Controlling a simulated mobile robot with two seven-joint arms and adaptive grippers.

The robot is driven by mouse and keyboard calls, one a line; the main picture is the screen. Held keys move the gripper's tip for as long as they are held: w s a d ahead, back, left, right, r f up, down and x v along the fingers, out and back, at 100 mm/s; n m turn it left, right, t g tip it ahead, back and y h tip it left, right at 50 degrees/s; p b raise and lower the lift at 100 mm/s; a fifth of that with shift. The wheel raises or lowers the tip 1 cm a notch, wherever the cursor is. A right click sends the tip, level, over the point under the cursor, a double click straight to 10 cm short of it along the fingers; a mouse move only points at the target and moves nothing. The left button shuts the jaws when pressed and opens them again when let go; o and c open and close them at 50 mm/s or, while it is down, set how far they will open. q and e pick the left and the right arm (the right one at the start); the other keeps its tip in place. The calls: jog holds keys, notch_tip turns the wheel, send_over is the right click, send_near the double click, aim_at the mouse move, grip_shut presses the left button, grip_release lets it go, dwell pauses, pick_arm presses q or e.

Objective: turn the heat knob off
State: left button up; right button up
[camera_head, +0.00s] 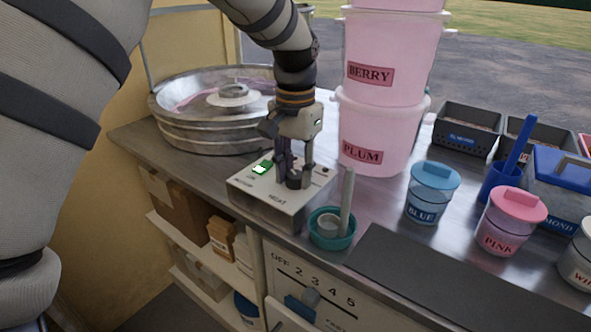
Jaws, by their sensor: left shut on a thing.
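A light metal control box (258,204) sits near the counter's front edge, with "HEAT" printed on its top and a lit green switch (261,168) at its left. The dark heat knob (294,182) stands on top of the box, partly hidden by the fingers. My left gripper (293,176) points down over the box and is shut on the knob. The knob's pointer and setting cannot be made out. My right gripper is not in view.
A round metal floss pan (205,138) stands behind left. Pink tubs (375,135) are stacked behind right. A teal cup with a stick (331,240) stands close to the box's right. A dark mat (430,285), lidded jars and dark bins lie farther right.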

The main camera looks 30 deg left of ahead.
aim_at(295, 174)
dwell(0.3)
pick_arm(q)
jog(key=o, duration=1.2)
jog(key=shift+r, duration=0.1)
notch_tip(295, 174, up, 12)
jog(key=shift+f, duration=0.1)
